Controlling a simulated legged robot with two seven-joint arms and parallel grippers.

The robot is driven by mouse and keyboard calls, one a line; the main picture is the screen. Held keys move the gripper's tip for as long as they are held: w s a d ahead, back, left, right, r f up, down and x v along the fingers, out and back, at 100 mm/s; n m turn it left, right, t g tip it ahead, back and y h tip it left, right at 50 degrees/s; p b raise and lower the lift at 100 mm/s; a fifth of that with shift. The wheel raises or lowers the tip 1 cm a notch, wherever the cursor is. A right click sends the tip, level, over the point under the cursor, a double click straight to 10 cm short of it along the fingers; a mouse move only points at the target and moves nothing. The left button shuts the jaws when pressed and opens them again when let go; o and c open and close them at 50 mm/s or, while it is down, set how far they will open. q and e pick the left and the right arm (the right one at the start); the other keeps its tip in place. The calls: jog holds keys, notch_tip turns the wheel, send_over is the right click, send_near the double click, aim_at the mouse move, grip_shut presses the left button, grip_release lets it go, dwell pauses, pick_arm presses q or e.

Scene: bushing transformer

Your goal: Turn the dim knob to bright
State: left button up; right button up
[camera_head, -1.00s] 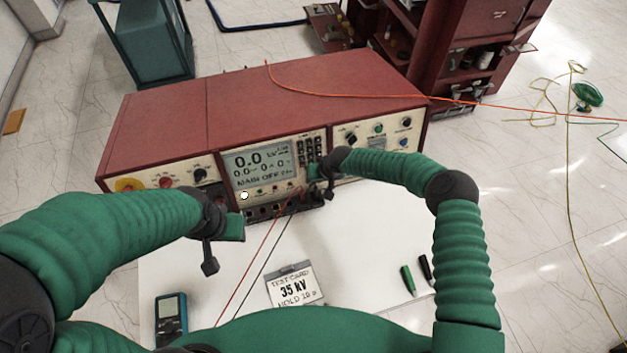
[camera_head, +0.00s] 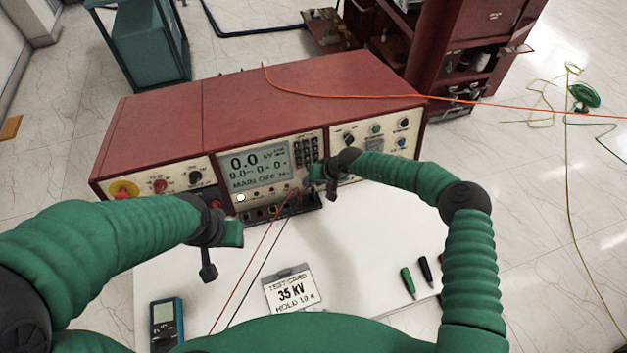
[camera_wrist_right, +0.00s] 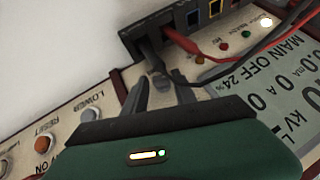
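A red-topped test console (camera_head: 300,95) stands on the white table, its beige front panel facing me. A small grey knob-like part (camera_wrist_right: 159,80) shows between my right gripper's fingers in the right wrist view; its label is hidden, so I cannot tell whether it is the dim knob. My right gripper (camera_wrist_right: 160,92) has its fingers apart, one each side of that part; contact is unclear. In the head view the right gripper (camera_head: 318,178) is at the panel just right of the display. My left gripper (camera_head: 222,250) hangs in front of the console's left part; its opening is unclear.
The display (camera_head: 256,168) reads 0.0 and MAIN OFF. Red and black leads (camera_wrist_right: 205,48) run from the terminal block (camera_wrist_right: 165,30) close to the right fingers. A test card (camera_head: 291,292), a meter (camera_head: 167,322) and markers (camera_head: 408,281) lie on the table.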

jog(key=shift+r, duration=0.1)
jog(key=shift+d+r, duration=0.25)
jog(key=shift+r, duration=0.1)
jog(key=v, duration=1.5)
jog(key=shift+s+d+r, duration=0.25)
